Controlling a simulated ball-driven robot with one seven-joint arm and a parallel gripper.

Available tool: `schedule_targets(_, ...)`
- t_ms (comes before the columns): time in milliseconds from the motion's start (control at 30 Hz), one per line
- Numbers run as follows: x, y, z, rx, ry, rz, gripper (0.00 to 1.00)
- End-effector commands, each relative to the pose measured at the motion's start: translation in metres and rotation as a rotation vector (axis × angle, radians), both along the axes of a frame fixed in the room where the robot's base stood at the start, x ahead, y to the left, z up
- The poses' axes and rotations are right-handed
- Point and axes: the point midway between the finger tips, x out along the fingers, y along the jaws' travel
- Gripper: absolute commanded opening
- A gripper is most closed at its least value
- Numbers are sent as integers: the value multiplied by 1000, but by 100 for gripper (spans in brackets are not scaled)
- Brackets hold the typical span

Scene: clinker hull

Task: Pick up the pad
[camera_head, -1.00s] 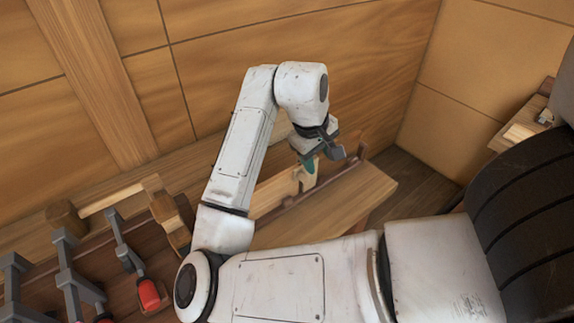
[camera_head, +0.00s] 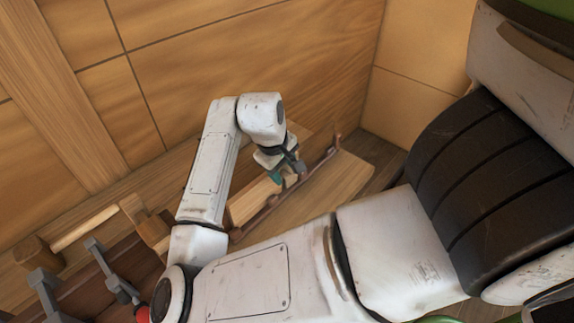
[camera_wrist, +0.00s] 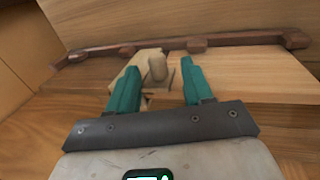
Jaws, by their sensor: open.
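What looks like the pad (camera_wrist: 147,82) is a pale wooden piece with a rounded knob on top, seen in the wrist view. It lies on a wooden bench top (camera_wrist: 255,85), beyond and between my fingers. My gripper (camera_wrist: 158,70) is open, with one teal finger on each side of the knob in the picture. I cannot tell whether a finger touches it. In the head view my gripper (camera_head: 288,175) hangs low over the bench, and the pad is mostly hidden behind it.
A dark raised rail (camera_wrist: 190,45) with blocks runs along the bench edge. Panelled wooden walls (camera_head: 250,60) stand close behind. At left in the head view are grey clamp-like tools (camera_head: 115,285) and a wooden bar (camera_head: 85,228).

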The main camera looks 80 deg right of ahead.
Motion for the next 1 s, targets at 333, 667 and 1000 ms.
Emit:
schedule_targets(333,-6,-8,-32,1,0,1,51)
schedule_targets(667,-6,-9,-32,1,-1,0,36)
schedule_targets(1000,-6,-9,-32,1,-1,0,4)
